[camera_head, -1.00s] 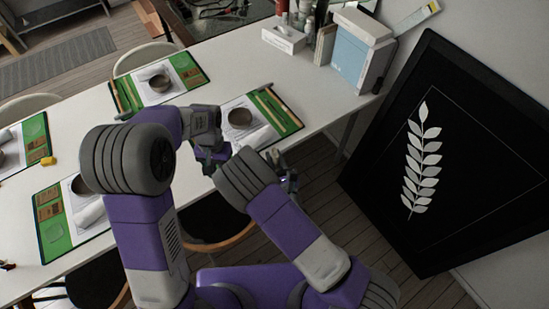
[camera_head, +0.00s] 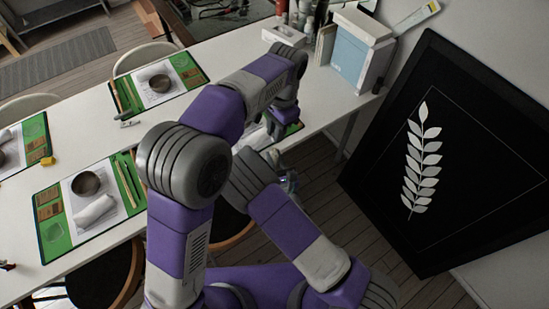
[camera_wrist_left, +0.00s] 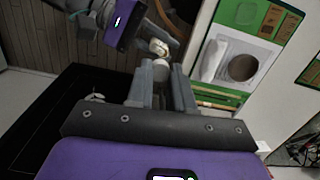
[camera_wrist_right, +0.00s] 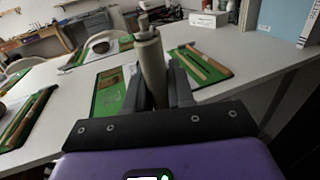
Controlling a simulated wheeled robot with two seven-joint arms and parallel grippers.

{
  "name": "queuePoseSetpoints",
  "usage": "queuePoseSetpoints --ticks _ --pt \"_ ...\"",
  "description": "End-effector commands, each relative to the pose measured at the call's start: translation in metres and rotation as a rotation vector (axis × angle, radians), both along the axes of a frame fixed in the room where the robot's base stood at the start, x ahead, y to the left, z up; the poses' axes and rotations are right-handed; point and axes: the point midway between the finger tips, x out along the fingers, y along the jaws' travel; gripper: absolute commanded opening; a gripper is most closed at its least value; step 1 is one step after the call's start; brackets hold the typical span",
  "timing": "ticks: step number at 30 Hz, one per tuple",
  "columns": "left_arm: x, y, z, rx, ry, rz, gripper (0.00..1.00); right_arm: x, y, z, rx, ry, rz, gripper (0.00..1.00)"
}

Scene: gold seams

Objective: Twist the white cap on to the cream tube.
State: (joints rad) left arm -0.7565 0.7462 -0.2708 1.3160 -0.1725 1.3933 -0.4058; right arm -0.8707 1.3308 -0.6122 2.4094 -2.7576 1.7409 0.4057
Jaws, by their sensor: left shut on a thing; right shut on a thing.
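The cream tube (camera_wrist_right: 152,68) stands between the fingers of my right gripper (camera_wrist_right: 154,92), its narrower nozzle end pointing up in the right wrist view. My right gripper is shut on it. My left gripper (camera_wrist_left: 161,82) is shut on the white cap (camera_wrist_left: 160,66), a small pale piece at its fingertips. The tube's pale end (camera_wrist_left: 158,46) shows just beyond the cap in the left wrist view; whether they touch I cannot tell. In the head view my left gripper (camera_head: 273,127) hangs above and left of my right gripper (camera_head: 289,181); cap and tube are too hidden there to make out.
The white table (camera_head: 140,150) holds green place mats with bowls, such as the near mat (camera_head: 53,246). A blue-and-white box (camera_head: 355,60) stands at the table's right end. A black framed panel (camera_head: 470,150) with a white leaf leans at the right.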

Motion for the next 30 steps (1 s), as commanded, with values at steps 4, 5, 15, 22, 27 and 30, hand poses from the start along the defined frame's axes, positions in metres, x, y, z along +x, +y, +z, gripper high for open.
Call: queuePoseSetpoints --ticks 4,5,15,22,27,30 --pt "0.000 0.000 -0.001 0.000 0.000 0.002 0.00 0.000 0.000 0.000 0.000 0.000 0.000 0.00" --pt "0.000 0.000 -0.002 0.000 0.000 0.002 0.00 0.000 0.000 0.000 0.000 0.000 0.000 0.00" --pt "0.000 0.001 -0.032 0.002 0.001 0.002 0.00 0.000 0.000 0.000 0.000 0.000 0.000 0.00" --pt "0.000 0.001 -0.041 0.000 0.000 0.002 0.00 0.000 0.000 0.000 0.000 0.000 0.000 0.00" --pt "0.000 0.000 -0.041 0.000 0.000 0.002 0.00 0.000 0.000 0.000 0.000 0.000 0.000 0.00" --pt "0.000 0.001 -0.040 -0.001 -0.001 0.003 0.00 0.000 0.000 0.000 0.000 0.000 0.000 0.00"
